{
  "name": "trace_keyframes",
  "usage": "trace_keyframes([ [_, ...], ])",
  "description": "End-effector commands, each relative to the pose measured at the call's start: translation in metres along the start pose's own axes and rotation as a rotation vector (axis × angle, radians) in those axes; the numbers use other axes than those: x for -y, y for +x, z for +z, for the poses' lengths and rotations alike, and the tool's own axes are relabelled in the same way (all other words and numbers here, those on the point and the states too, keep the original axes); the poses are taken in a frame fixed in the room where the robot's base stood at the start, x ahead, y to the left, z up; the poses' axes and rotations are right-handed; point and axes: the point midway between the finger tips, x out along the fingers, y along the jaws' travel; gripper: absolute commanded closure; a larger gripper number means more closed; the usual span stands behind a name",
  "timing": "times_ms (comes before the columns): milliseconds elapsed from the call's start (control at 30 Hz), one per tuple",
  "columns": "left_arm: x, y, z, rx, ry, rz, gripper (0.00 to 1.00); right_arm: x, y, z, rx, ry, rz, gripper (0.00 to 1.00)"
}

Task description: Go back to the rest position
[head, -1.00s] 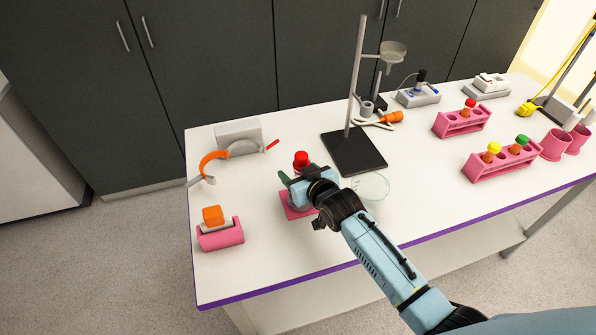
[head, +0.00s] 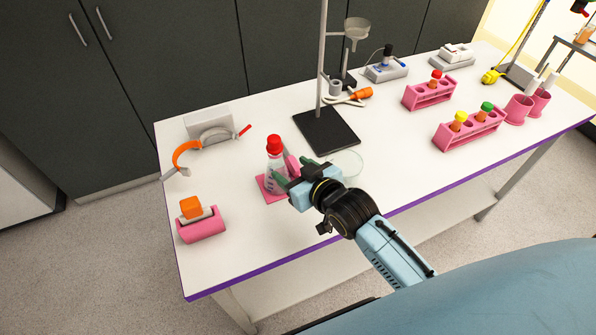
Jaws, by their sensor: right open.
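My right gripper (head: 285,174) is open in the middle of the head view. It is just to the right of a clear bottle with a red cap (head: 274,152), on the near side. The bottle stands upright on a pink mat (head: 266,191). The green fingers overlap the bottle's lower right side in the picture, and I cannot tell whether they touch it. My right arm comes in from the lower right. My left gripper is not in view.
The white table (head: 240,240) has a purple front edge. A retort stand (head: 325,130) and a glass dish (head: 346,163) are close behind and right of the gripper. Pink tube racks (head: 430,100) stand right. A pink holder with an orange block (head: 201,226) is left. The front middle is clear.

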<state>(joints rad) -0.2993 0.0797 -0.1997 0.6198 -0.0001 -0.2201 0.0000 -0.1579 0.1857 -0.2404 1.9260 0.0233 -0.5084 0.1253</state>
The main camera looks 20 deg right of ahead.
Motion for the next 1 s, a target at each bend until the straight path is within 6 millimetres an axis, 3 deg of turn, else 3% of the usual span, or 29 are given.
trace_keyframes([
  [200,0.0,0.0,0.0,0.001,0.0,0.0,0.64,0.0,-0.016,0.0,0.0,0.0,0.001,0.4],
  [767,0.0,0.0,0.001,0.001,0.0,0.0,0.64,0.0,-0.018,0.0,0.003,0.0,0.001,0.4],
  [867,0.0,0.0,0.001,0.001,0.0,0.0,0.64,0.0,-0.025,0.008,0.045,0.001,0.007,0.4],
  [1000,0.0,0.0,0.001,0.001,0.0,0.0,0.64,0.001,-0.054,0.036,0.215,0.007,0.029,0.4],
])
